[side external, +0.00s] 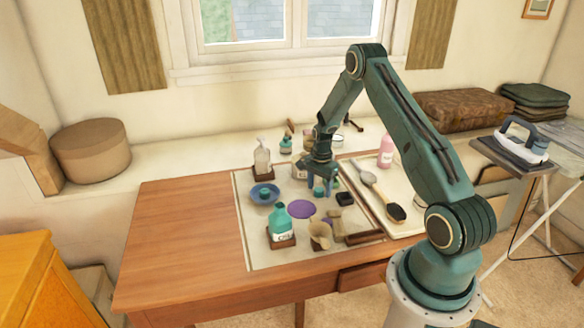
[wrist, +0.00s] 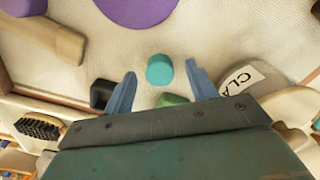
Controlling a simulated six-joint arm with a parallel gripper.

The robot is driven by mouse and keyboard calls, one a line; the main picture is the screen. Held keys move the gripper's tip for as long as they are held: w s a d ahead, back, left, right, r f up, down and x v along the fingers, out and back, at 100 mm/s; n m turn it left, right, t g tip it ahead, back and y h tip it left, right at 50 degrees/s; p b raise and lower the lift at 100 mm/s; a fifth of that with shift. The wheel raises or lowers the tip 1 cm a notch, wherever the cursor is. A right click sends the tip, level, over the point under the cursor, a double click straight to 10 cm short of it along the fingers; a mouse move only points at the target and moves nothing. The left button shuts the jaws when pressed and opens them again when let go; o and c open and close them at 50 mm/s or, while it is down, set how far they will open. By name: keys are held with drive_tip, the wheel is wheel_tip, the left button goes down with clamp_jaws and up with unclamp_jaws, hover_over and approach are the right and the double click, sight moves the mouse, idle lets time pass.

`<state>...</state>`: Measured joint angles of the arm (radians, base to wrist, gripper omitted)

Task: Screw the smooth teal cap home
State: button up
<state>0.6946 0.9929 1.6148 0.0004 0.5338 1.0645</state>
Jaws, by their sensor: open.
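A smooth teal cap (wrist: 159,69) sits between the spread fingers of my gripper (wrist: 160,70) in the wrist view, with a gap on each side. In the side view, my gripper (side external: 319,184) is low over the mat, with a small teal cap (side external: 319,191) under it. A teal bottle (side external: 282,222) with a label stands upright on a wooden stand (side external: 281,241) at the front left of the mat. I cannot tell whether its mouth is bare. A blue dish (side external: 260,198) behind it holds a small teal piece.
A purple disc (side external: 301,209) lies near the bottle; it also shows in the wrist view (wrist: 137,10). A black block (wrist: 101,93), a green piece (wrist: 172,99) and a labelled jar (wrist: 240,80) are close to my fingers. Brushes (side external: 396,212) lie right. The table's left side is clear.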

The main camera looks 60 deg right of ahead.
sight(319, 189)
idle(0.3)
drive_tip(key=c, duration=1.1)
drive_tip(key=shift+o, duration=0.2)
drive_tip(key=shift+r, duration=0.15)
wheel_tip(319, 189, up, 20)
idle(0.5)
drive_tip(key=a+f+n, duration=0.1)
drive_tip(key=a+n, duration=0.1)
drive_tip(key=a, duration=2.2)
drive_tip(key=shift+w+f+n, duration=0.2)
drive_tip(key=shift+w+n, duration=0.1)
